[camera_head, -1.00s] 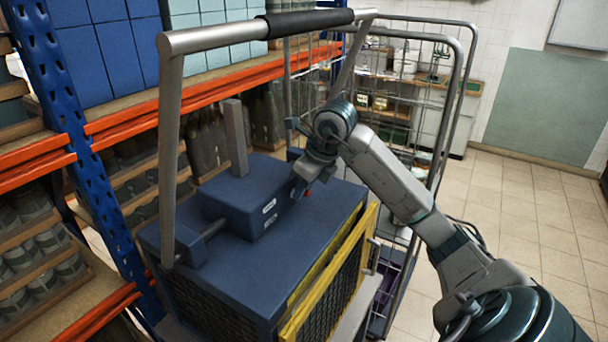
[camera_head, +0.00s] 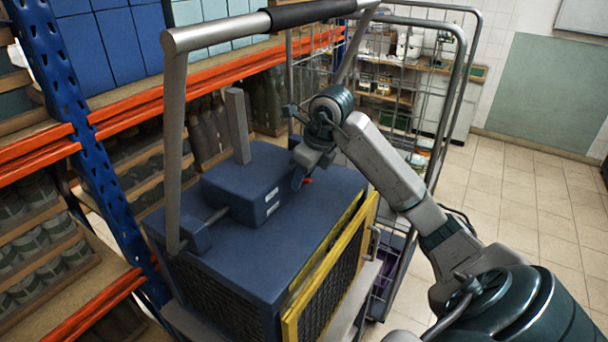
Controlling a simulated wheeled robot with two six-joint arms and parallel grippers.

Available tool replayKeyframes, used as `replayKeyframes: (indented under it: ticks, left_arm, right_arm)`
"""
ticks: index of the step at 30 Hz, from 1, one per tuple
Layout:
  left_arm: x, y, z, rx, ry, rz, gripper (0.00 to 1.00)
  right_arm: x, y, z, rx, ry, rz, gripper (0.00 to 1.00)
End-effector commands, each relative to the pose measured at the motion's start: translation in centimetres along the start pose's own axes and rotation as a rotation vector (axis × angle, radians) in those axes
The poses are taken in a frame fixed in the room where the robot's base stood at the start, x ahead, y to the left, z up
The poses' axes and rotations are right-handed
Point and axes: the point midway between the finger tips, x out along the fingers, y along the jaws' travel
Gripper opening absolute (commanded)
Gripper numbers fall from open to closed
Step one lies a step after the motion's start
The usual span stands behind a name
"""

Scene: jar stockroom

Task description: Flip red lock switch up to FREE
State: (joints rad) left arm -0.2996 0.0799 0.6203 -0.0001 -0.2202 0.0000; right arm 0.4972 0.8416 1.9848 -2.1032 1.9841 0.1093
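The red lock switch (camera_head: 308,181) shows as a small red spot at the right end of the raised blue box (camera_head: 247,190) on top of the blue machine (camera_head: 243,246). Two pale labels sit on the box's front face; their text is too small to read. My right gripper (camera_head: 300,178) points down at the box's right end, close beside the red switch. Whether it touches the switch I cannot tell. Its fingers are small and partly hidden, so their opening is unclear. My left gripper is out of view.
A grey handle frame with a black grip (camera_head: 312,13) rises over the machine. A yellow-framed mesh panel (camera_head: 330,270) is on its right side. A wire roll cage (camera_head: 455,110) stands behind my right arm. Blue and orange shelving (camera_head: 70,140) is at left. Tiled floor at right is clear.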

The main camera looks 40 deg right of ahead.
Motion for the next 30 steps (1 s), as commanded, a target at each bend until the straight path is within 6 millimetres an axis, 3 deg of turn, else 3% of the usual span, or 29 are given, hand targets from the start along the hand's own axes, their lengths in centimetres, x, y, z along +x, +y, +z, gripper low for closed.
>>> replayKeyframes:
  ticks: [8,12,21,30]
  left_arm:
    - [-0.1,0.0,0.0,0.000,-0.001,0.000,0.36]
    - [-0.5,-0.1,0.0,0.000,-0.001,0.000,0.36]
    - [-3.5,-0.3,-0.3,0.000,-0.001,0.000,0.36]
    - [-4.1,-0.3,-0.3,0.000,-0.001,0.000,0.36]
  right_arm:
    - [-0.8,0.0,0.0,-0.001,0.000,0.000,0.36]
    - [-3.1,-0.1,0.1,-0.002,-0.002,-0.003,0.36]
    - [-9.1,-0.1,0.1,0.000,0.000,-0.002,0.36]
    - [-10.8,0.0,0.0,0.000,0.000,0.000,0.36]
